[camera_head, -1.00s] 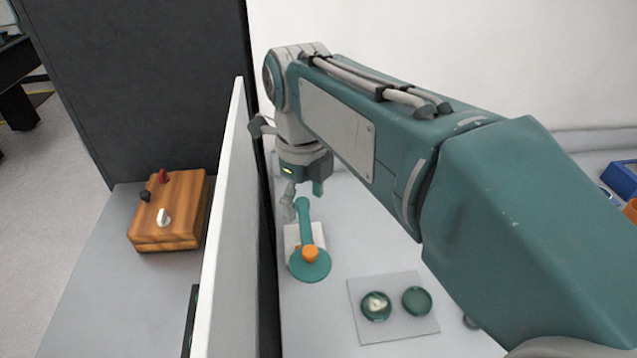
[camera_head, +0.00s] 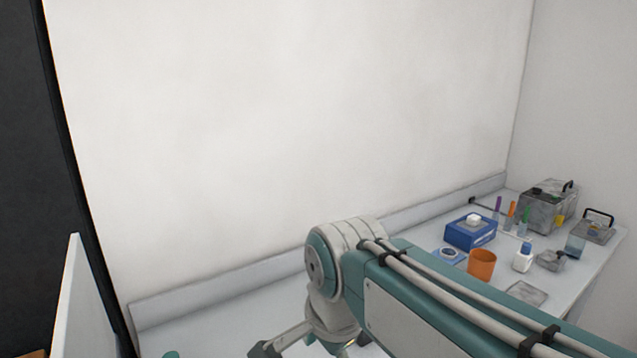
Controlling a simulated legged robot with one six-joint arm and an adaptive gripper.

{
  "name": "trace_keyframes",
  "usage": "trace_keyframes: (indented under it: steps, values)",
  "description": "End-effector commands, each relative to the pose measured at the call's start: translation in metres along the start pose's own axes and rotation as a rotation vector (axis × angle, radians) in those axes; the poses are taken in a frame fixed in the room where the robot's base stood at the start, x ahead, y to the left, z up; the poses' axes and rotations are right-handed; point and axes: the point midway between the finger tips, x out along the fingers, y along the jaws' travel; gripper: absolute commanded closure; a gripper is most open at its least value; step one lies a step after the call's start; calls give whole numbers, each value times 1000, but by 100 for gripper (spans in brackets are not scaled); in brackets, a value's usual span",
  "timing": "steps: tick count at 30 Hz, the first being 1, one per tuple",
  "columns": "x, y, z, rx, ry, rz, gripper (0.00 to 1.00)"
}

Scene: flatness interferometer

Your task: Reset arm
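My teal and grey arm reaches in from the lower right of the head view, and its wrist is at the bottom centre. The fingers of my gripper are below the bottom edge of the picture, so whether they are open or shut, or hold anything, is hidden. The wrist is in front of the white back wall (camera_head: 280,130), over the bench. A small teal tip (camera_head: 171,354) shows at the bottom edge, left of the wrist.
On the bench at right are a blue box (camera_head: 470,233), an orange cup (camera_head: 482,264), a white bottle (camera_head: 523,258), coloured-topped tubes (camera_head: 511,212) and a grey case (camera_head: 548,208). A white panel (camera_head: 82,300) stands at lower left, near a dark partition (camera_head: 22,150).

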Motion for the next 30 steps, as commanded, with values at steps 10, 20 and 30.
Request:
trace_keyframes:
  steps: [10, 20, 30]
  values:
    - [4, 81, -44, -424, 120, -67, 24]
    - [20, 148, -61, -811, 264, -43, 24]
    - [25, 162, -62, -913, 297, -23, 24]
